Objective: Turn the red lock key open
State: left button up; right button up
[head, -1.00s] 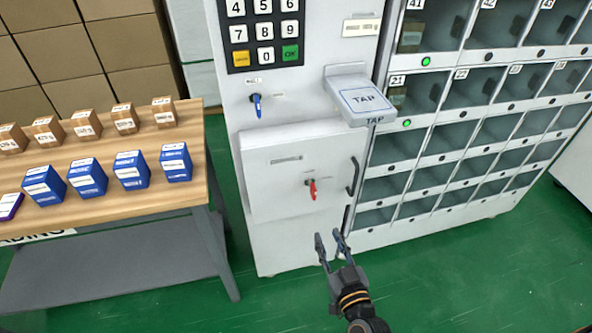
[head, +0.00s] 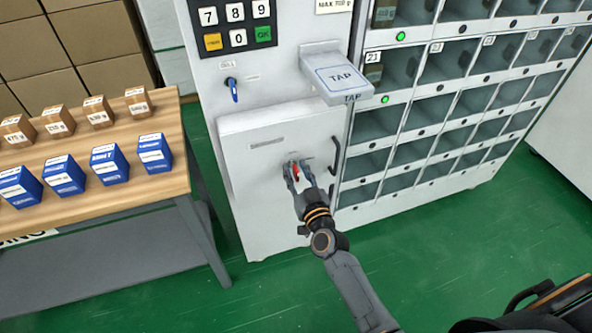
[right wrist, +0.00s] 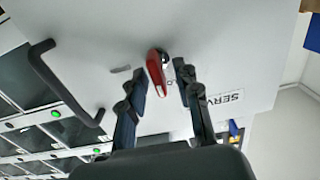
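The red lock key (head: 295,172) sits in the lock on the white lower door (head: 262,190) of the vending machine. In the right wrist view the red key (right wrist: 157,78) hangs from its dark lock, a little slanted. My right gripper (head: 299,172) is at the door with one finger on each side of the key. In the right wrist view the right gripper (right wrist: 161,80) is open, and gaps show between the fingers and the key. My left gripper is not in view.
A dark door handle (head: 336,156) is just right of the key. A blue key (head: 232,89) is in a lock above the door. The TAP reader (head: 340,78) juts out above. A wooden table (head: 170,185) with boxes stands at the left.

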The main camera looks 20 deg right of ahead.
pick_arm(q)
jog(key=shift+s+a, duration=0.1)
pick_arm(e)
jog(key=shift+w, duration=0.2)
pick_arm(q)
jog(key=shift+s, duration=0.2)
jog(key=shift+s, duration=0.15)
pick_arm(e)
grip_shut()
jog(key=m, duration=0.2)
jog(key=shift+d+m, duration=0.1)
jog(key=shift+m, duration=0.3)
jog(key=m, duration=0.3)
jog(key=shift+d+m, duration=0.15)
jog(key=shift+m, duration=0.15)
jog(key=m, duration=0.5)
jog(key=shift+d+f+m, duration=0.2)
jog(key=shift+f+m, duration=0.1)
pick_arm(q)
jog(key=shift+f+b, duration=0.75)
pick_arm(e)
jog(key=m, duration=0.6)
jog(key=shift+f, duration=0.25)
